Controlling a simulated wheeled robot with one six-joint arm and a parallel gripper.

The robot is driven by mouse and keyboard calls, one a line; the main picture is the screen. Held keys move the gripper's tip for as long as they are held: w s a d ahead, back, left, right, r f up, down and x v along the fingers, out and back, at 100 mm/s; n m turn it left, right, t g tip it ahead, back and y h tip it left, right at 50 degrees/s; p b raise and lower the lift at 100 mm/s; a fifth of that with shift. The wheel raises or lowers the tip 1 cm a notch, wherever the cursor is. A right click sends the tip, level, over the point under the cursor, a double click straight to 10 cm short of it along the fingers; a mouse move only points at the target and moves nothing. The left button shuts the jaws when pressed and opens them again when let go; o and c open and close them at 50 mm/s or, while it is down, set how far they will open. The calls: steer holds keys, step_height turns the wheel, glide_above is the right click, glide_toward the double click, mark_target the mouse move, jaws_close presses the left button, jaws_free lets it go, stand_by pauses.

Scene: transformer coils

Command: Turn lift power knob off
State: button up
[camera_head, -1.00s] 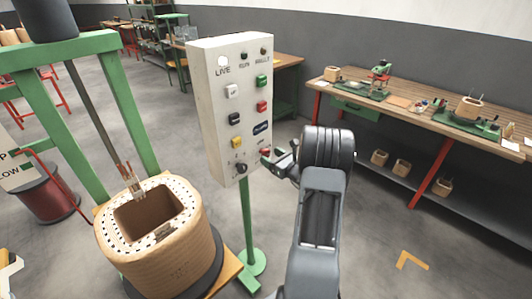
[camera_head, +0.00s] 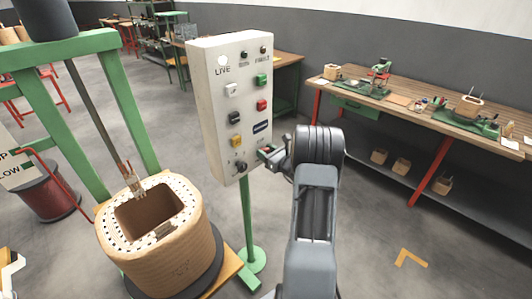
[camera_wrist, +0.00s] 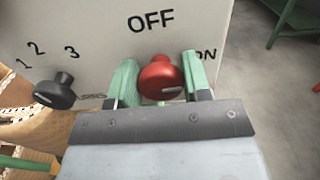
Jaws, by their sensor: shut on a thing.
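The white control box (camera_head: 206,100) stands on a green post, left of my arm in the head view. In the wrist view a red knob (camera_wrist: 160,78) sits on its face, below the word OFF and left of the partly hidden word ON. A small pale mark shows on the knob's lower right. My gripper (camera_wrist: 160,76) has its two green fingers on either side of the knob and is shut on it. In the head view my gripper (camera_head: 268,152) is at the box's lower right corner, and the fingers hide the knob.
A black knob (camera_wrist: 54,92) marked 1, 2, 3 sits left of the red knob. Several coloured buttons are above, and the LIVE lamp (camera_head: 222,60) looks lit. A large wound coil (camera_head: 155,245) stands at left under a green frame. A workbench (camera_head: 430,110) is at right; floor between is clear.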

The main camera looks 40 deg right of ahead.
steer(key=c, duration=0.3)
